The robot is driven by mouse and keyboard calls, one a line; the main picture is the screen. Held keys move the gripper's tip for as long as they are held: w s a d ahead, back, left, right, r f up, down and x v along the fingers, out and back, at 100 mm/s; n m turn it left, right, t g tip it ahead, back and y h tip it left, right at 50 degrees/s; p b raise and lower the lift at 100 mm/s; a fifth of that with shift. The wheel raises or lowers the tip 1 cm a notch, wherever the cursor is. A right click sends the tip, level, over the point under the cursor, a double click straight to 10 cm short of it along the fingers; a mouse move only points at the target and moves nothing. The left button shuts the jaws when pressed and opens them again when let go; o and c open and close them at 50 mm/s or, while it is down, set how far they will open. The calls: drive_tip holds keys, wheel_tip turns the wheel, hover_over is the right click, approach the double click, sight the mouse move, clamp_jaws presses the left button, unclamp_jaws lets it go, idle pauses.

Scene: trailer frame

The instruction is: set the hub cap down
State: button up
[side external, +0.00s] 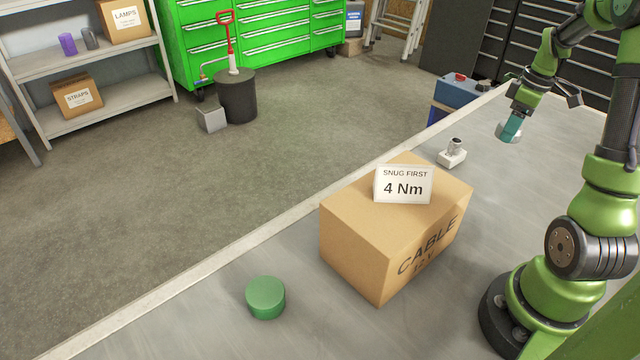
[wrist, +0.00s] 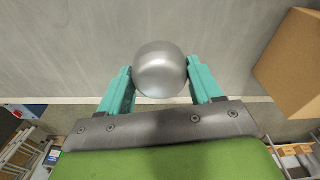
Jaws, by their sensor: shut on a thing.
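The hub cap is a smooth silver dome in the wrist view (wrist: 160,62), between the two teal fingers of my gripper (wrist: 160,80). In the side view my gripper (side external: 511,125) is at the upper right, pointing down, with the silver cap (side external: 505,136) showing at its fingertips. The fingers are shut on the cap and hold it above the grey bench (side external: 530,185). The gap between cap and bench is hard to judge. A small metal hub on a pale block (side external: 453,155) stands on the bench, left of and apart from my gripper.
A cardboard box (side external: 345,245) with a "4 Nm" card (side external: 404,185) stands in the middle of the bench; it also shows in the wrist view (wrist: 292,65). A green cylinder (side external: 266,298) stands at the front left. Bare bench lies around the hub and below my gripper.

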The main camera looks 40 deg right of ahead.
wheel_tip(320, 180, up, 13)
drive_tip(key=w+a+n, duration=0.2)
drive_tip(key=w+a, duration=0.3)
drive_tip(key=a, duration=0.6)
drive_tip(key=w+a+n, duration=0.2)
drive_tip(key=w+a, duration=0.3)
drive_tip(key=a, duration=0.6)
drive_tip(key=n+y, duration=0.1)
drive_tip(key=n, duration=0.7)
hover_over(371, 350)
drive_tip(key=shift+g, duration=0.4)
drive_tip(key=f, duration=2.6)
drive_tip(key=shift+d+f, duration=0.1)
drive_tip(key=shift+d, duration=0.1)
